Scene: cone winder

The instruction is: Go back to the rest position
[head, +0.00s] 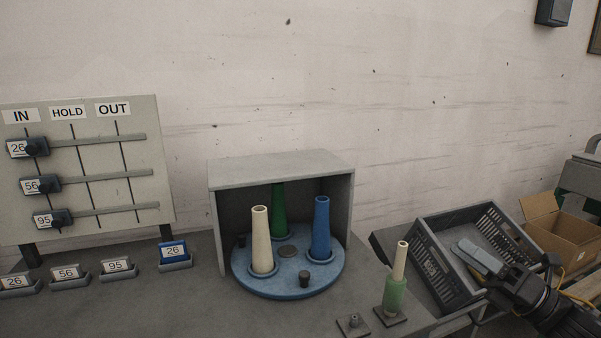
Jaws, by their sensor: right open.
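My right gripper (474,258) comes in from the lower right, its pale fingers over the grey crate (427,260). It is open and I see nothing between its fingers. My left gripper is not in view. A blue round turntable (288,287) sits in a grey open-fronted housing (280,172). It carries a cream cone (261,240), a green cone (279,210) at the back and a blue cone (321,229). Right of the housing, a slim cream cone with a green lower part (394,292) stands upright on a small base.
A board (85,170) with IN, HOLD and OUT columns has sliders at IN. Several numbered tags, one a blue 26 tag (173,252), stand on the table (200,310) below. An empty small base (353,324) lies at front. A cardboard box (565,238) is at right.

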